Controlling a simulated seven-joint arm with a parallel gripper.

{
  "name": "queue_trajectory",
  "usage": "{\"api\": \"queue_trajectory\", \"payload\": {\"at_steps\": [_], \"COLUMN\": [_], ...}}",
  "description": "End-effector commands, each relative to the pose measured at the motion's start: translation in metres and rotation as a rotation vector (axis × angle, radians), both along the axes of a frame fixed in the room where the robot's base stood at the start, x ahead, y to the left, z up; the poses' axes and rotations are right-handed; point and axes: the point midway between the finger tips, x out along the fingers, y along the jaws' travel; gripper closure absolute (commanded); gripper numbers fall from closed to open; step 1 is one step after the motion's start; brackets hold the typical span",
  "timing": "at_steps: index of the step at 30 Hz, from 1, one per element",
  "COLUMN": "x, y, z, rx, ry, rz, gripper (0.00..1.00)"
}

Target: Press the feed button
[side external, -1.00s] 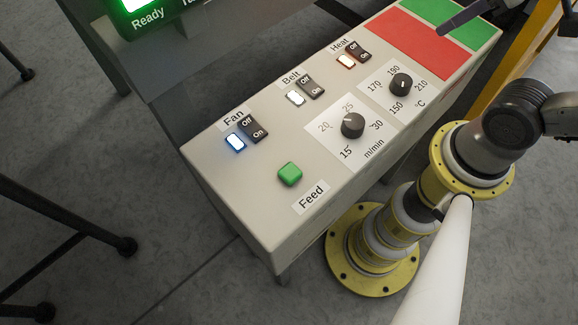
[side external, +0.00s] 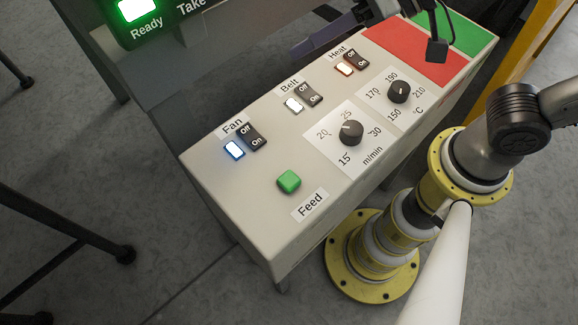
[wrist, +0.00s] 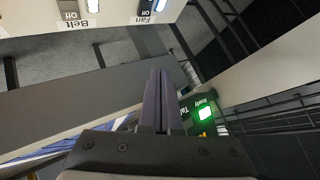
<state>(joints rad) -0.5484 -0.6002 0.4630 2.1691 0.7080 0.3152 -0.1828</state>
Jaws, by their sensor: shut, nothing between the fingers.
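The green feed button (side external: 288,182) sits on the near left part of the pale control panel (side external: 235,205), just above its "Feed" label (side external: 310,205). My gripper (side external: 297,51) is at the top of the side view, beyond the panel's far edge near the Heat and Belt switches, well away from the button. Its slim purple-grey fingers are shut together and empty, also in the wrist view (wrist: 160,75). The feed button is not visible in the wrist view.
Fan (side external: 244,140), Belt (side external: 303,98) and Heat (side external: 351,60) switches have lit lamps. Two black knobs (side external: 351,132) stand right of the button. Red (side external: 415,55) and green patches lie at the far end. A display with a green "Ready" light (side external: 138,9) stands behind the panel.

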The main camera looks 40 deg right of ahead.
Motion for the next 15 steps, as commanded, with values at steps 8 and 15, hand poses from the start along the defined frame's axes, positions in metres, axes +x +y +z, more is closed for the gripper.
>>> {"api": "queue_trajectory", "payload": {"at_steps": [8,15], "x": [-0.046,-0.068], "y": [0.072,0.087], "z": [-0.040,-0.049], "rx": [-0.002,-0.022], "ry": [0.103,0.119], "rz": [0.180,0.254], "gripper": [1.00,1.00]}}
